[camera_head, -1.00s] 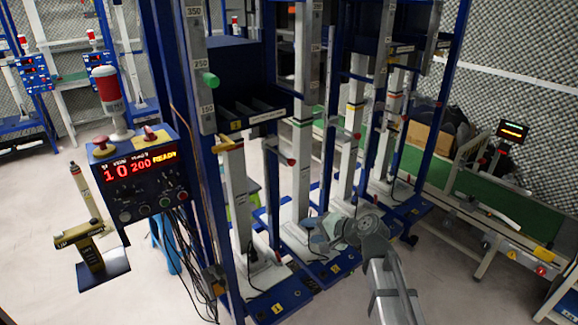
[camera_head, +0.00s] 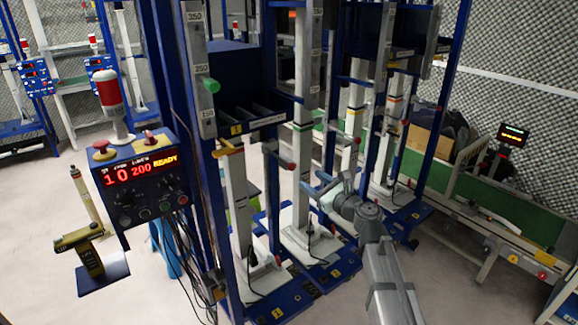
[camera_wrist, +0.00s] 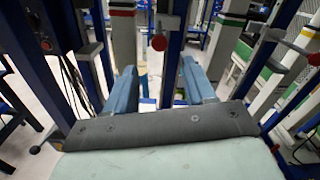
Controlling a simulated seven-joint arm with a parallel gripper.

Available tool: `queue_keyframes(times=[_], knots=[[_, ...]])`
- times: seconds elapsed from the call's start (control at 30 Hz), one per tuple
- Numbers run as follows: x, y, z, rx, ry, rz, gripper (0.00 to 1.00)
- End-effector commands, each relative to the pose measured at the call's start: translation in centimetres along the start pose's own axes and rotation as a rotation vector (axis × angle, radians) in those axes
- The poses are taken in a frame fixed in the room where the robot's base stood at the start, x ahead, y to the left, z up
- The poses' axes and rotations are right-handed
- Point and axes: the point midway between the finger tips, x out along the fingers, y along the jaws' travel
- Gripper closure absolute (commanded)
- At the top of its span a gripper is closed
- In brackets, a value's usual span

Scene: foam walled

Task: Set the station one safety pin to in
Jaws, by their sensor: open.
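Station one is the nearest blue frame, with a yellow 1 label (camera_head: 236,129) on its dark shelf. A red-knobbed pin (camera_head: 290,166) sticks out at the right of its pale column; I take it to be the safety pin, but cannot tell its setting. A yellow piece (camera_head: 228,148) sits left of that column. My gripper (camera_head: 318,188) is right of and a little below the red knob, apart from it in the picture. In the wrist view, my gripper (camera_wrist: 160,82) has its two blue fingers spread with nothing between them. A red knob (camera_wrist: 159,43) shows beyond them.
A control box (camera_head: 145,178) reading READY stands left, with a red-and-white beacon (camera_head: 111,95). A green knob (camera_head: 211,86) sits on the front post. More frames with red knobs stand behind; another red knob (camera_wrist: 314,59) shows at right in the wrist view. A green conveyor (camera_head: 480,200) runs at right.

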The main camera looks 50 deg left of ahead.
Motion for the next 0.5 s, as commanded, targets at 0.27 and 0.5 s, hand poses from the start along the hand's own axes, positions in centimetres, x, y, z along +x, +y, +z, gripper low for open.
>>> queue_keyframes(times=[0.27, 0.5], knots=[[5.0, -0.1, -0.1, -0.003, 0.0, 0.002, 0.46], [9.1, -0.1, -0.1, -0.004, 0.0, 0.002, 0.46]])
